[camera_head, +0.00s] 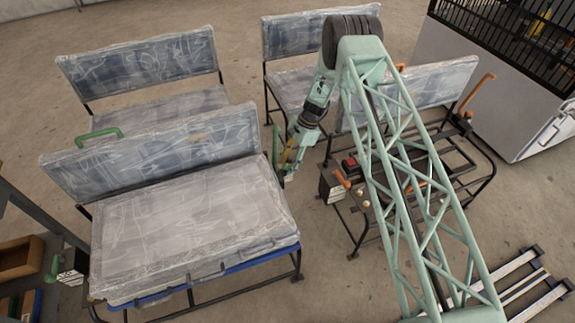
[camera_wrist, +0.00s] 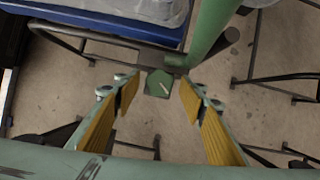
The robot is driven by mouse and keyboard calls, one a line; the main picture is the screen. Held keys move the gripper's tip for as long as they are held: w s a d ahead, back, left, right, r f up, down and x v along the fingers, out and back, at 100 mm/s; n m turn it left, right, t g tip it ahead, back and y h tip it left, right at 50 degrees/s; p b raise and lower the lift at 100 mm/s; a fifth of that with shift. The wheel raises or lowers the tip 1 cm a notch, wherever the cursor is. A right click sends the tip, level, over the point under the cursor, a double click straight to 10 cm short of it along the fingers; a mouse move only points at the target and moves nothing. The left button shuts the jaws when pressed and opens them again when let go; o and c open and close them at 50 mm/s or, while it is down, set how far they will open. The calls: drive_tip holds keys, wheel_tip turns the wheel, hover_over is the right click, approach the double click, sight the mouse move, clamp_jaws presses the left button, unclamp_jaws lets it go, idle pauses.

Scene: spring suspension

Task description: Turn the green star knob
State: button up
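My gripper (camera_wrist: 157,98) is open in the wrist view, its two yellow-padded fingers apart with nothing between the pads. A green faceted knob-like piece (camera_wrist: 158,83) with a light mark on its face shows just beyond the fingertips, roughly centred in the gap. I see no contact with it. Its star shape is not clear. A green bar (camera_wrist: 212,28) rises just behind and right of it. In the head view my gripper (camera_head: 289,165) hangs at the right side of the front-left wrapped seat, close to a green upright lever (camera_head: 276,150). The knob cannot be made out there.
The wrapped front-left seat (camera_head: 180,225) stands left of my gripper on a blue-edged frame. A dark metal frame with orange handles (camera_head: 342,179) stands close on the right. Bare floor shows between them. More wrapped seats (camera_head: 140,68) stand behind.

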drive_tip(key=shift+r, duration=0.1)
drive_tip(key=v, duration=1.1)
drive_tip(key=shift+d+r, duration=0.2)
drive_tip(key=shift+r, duration=0.15)
drive_tip(key=shift+w, duration=0.1)
